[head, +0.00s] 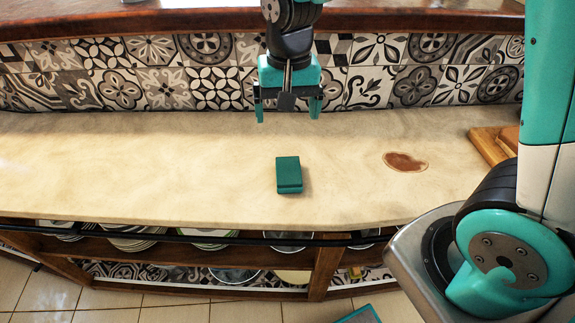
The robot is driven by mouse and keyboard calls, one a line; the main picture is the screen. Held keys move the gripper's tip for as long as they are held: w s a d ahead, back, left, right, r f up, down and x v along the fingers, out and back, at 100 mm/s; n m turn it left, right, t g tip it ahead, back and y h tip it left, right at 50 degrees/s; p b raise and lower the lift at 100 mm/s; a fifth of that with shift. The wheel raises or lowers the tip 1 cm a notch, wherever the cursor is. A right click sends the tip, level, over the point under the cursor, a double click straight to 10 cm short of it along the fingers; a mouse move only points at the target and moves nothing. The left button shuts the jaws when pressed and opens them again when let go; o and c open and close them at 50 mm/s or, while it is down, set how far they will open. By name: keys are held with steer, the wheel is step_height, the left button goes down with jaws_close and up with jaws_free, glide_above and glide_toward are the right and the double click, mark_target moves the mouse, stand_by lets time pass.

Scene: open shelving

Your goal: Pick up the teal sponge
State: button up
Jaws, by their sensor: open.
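The teal sponge (289,173) is a small dark green-teal block lying flat on the pale countertop (130,165), near the middle of the head view. My gripper (288,114) is above and behind the sponge, pointing down, with its two fingers spread apart and nothing between them. It is clear of the sponge. No part of the sponge is hidden by the gripper.
A brown-red patch (405,162) marks the counter to the right of the sponge. A wooden board (494,144) lies at the right. A patterned tile wall (160,72) stands behind. Plates (130,241) sit on the shelf below. The counter around the sponge is clear.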

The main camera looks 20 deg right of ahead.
step_height(320, 180, down, 2)
steer(key=w+m, duration=0.1)
steer(key=p, duration=0.2)
glide_above(288, 170)
steer(key=f, duration=1)
steer(key=shift+w, duration=0.25)
steer(key=shift+s+f+p, duration=0.15)
steer(key=shift+f+p, duration=0.15)
steer(key=shift+f, duration=1.3)
steer(key=shift+s+f+p, duration=0.1)
steer(key=shift+f+p, duration=0.2)
steer(key=shift+f, duration=1.3)
steer(key=c, duration=1)
